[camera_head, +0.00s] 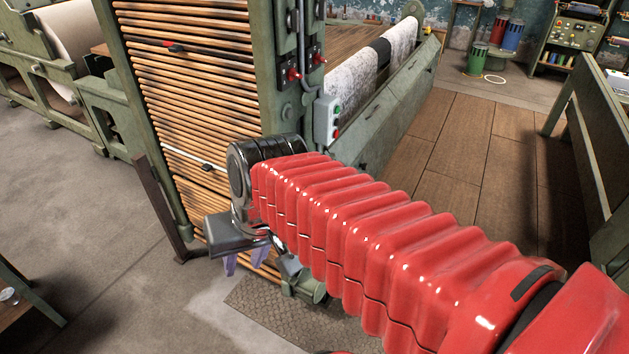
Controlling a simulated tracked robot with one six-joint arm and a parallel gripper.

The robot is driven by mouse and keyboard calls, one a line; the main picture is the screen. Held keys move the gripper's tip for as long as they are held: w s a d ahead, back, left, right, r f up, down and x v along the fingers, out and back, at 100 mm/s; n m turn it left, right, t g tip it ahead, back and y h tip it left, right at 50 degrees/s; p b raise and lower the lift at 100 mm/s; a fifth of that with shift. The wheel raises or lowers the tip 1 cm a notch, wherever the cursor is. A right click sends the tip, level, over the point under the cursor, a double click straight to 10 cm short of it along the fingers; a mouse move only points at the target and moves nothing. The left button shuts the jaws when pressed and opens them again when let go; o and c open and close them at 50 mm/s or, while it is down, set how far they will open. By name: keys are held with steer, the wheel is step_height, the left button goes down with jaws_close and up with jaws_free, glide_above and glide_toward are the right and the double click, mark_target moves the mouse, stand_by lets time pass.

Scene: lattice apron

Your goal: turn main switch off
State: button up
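A green machine post (276,60) stands above and beyond my arm. It carries dark switch plates with red knobs, one red-knobbed switch (293,74) on the left and another red-knobbed switch (319,59) to its right. Below them a grey control box (327,119) has a green and a red button. I cannot tell which of these is the main switch. My gripper (245,262) hangs low in front of the slatted rack, its purple fingers apart with nothing seen between them. It is well below the switches and not touching them.
A rack of wooden slats (190,95) fills the left of the machine. A dark bar (160,205) leans at its left. A green machine with a pale roll (75,35) stands far left. Bare concrete floor (80,190) lies at the lower left, wooden boards (450,150) at right.

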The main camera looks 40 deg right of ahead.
steer(key=w+d+f+m+t+y, duration=0.1)
steer(key=w+d+f+m+y, duration=0.3)
steer(key=w+d+m, duration=0.35)
steer(key=w+d+f+m+t+y, duration=0.2)
steer(key=w+d+f+m+y, duration=0.3)
steer(key=d+m, duration=0.4)
steer(key=d+f+m+t+h, duration=0.1)
steer(key=d+f+m+t, duration=0.2)
steer(key=d, duration=0.5)
steer(key=s+d+f+m+t+h, duration=0.1)
steer(key=d+f+m+t+h, duration=0.1)
steer(key=d+m, duration=0.3)
steer(key=s+d+f+m+t+h, duration=0.1)
steer(key=d+f+m+t, duration=0.3)
steer(key=d, duration=0.8)
steer(key=shift+s+m+t, duration=0.15)
steer(key=shift+m+t, duration=0.2)
steer(key=shift+t, duration=0.25)
steer(key=shift+a, duration=0.1)
steer(key=x, duration=1.3)
steer(key=shift+w, duration=0.45)
